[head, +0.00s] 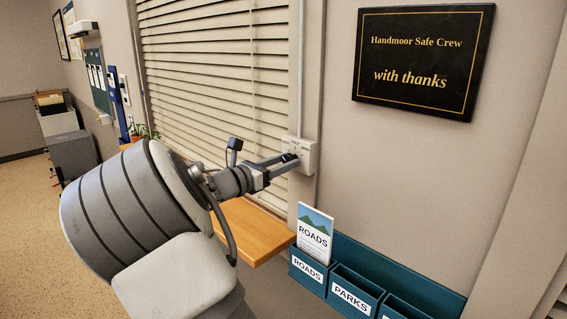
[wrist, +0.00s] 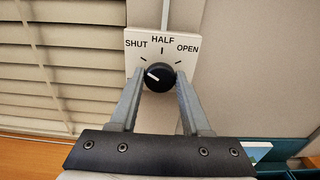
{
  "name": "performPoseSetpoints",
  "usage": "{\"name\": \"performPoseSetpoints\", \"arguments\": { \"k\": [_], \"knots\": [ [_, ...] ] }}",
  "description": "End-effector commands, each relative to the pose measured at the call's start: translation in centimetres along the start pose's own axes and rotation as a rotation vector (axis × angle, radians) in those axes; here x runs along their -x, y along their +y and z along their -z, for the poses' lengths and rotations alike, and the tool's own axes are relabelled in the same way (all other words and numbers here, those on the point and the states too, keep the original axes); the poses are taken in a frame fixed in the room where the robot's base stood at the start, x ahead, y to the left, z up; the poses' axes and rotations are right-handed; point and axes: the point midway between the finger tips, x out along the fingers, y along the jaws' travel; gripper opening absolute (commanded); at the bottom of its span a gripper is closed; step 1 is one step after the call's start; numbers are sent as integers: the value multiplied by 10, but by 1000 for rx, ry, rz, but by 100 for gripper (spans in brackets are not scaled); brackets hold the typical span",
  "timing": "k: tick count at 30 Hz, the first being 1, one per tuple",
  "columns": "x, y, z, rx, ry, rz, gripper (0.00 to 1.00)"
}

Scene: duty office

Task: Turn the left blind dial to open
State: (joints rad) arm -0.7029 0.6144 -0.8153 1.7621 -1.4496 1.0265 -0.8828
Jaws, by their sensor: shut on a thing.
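The blind dial (wrist: 160,78) is a round black knob on a cream wall plate (wrist: 134,42) marked SHUT, HALF and OPEN. Its white pointer mark lies on the left side, towards SHUT. My gripper (wrist: 160,84) has one finger on each side of the knob and is shut on it. In the head view my gripper (head: 289,160) reaches the plate (head: 308,156) from the left, and the fingers hide most of the knob. The blind (head: 205,65) to the left of the plate has wide, cream, overlapping slats.
A wooden sill (head: 252,236) runs under the blind, with a plant (head: 143,131) at its far end. Teal leaflet holders (head: 352,291) marked ROADS and PARKS hang below right of the plate. A black plaque (head: 423,60) hangs above right. The wall between is bare.

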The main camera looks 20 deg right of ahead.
Motion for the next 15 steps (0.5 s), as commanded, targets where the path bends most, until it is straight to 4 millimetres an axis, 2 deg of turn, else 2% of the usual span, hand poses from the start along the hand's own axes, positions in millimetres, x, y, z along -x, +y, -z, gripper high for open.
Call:
{"name": "performPoseSetpoints", "arguments": {
  "k": [1,3,15],
  "knots": [
    [0,0,0,0,0,0,13],
    [0,0,0,0,0,0,1],
    [0,0,2,-55,1,1,0]
  ]
}}
